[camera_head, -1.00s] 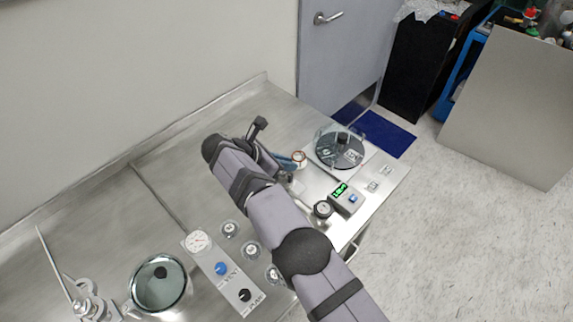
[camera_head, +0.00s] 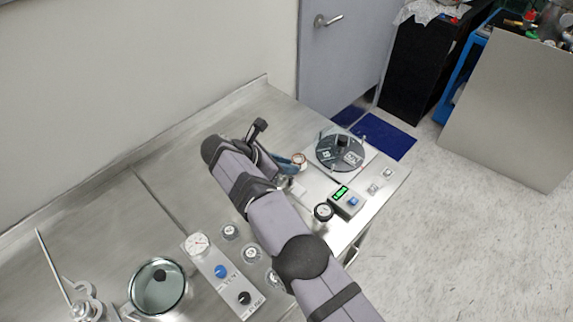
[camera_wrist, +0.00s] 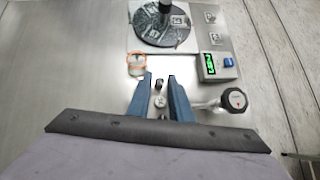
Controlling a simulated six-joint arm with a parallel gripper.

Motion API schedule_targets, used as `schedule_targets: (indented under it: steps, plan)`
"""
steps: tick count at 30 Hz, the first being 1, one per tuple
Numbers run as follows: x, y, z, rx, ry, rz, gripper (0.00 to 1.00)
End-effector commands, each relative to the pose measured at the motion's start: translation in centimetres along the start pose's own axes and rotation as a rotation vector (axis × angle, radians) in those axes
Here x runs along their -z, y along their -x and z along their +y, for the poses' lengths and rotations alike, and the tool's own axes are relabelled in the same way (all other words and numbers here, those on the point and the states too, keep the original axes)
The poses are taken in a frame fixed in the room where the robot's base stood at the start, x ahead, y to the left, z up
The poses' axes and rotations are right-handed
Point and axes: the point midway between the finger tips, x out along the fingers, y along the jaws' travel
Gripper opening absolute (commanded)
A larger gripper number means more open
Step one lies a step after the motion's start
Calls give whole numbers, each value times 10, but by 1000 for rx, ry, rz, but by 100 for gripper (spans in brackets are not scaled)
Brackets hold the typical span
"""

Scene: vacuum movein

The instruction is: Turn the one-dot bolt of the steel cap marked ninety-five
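My gripper (camera_wrist: 160,77) is open in the wrist view, with two blue fingers apart. Small metal bolt-like parts show in the gap: a dark-topped one (camera_wrist: 159,84) and a paler round one (camera_wrist: 160,101) nearer the palm. I cannot tell whether either finger touches them. In the head view the gripper (camera_head: 296,163) is partly hidden by my arm, beside the dark round disc (camera_head: 328,143). I cannot read a ninety-five or make out a one-dot bolt; marks on the small parts are too small.
An orange-rimmed ring (camera_wrist: 136,58) lies left of the fingertips. A green-lit display box (camera_wrist: 211,67) and a round black-rimmed gauge or knob (camera_wrist: 235,99) stand to the right. A glass-topped pot (camera_head: 158,287) and a valve panel (camera_head: 222,270) stand at the front left.

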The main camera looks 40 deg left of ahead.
Motion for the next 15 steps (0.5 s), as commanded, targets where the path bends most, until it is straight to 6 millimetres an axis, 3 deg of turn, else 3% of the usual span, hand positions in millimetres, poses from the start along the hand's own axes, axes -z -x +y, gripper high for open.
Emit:
schedule_targets:
  steps: [7,15]
  plan:
    - [1,15,1,-3,-1,0,19]
    - [1,53,1,-3,0,0,19]
